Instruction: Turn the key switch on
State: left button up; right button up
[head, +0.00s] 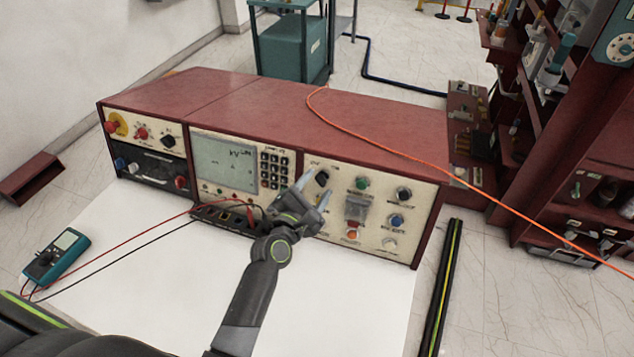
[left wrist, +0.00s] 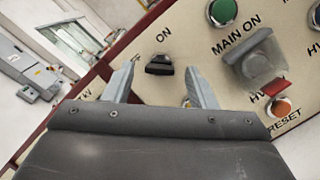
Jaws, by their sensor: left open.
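My left gripper (head: 313,190) is open in front of the cream right-hand panel (head: 375,170) of the red console. In the left wrist view, a black knob (left wrist: 159,65) below the word "ON" shows between my two fingertips; nothing is gripped. The same knob (head: 322,177) shows near the fingertips in the head view. A small metallic part (left wrist: 186,102) beside the right finger is mostly hidden, and I cannot tell whether it is a key. No part is clearly recognisable as the key switch. My right gripper is not in view.
Right of the knob are a green button (head: 362,183), a covered switch (head: 355,208) and an orange-red button (head: 351,234). Test leads run to a multimeter (head: 56,255) on the white surface (head: 330,300). An orange cable (head: 380,148) crosses the console top.

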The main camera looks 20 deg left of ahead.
pick_arm(q)
jog(key=shift+w+d, duration=0.1)
jog(key=shift+w, duration=0.4)
jog(key=c, duration=1)
jog(key=shift+o, duration=0.2)
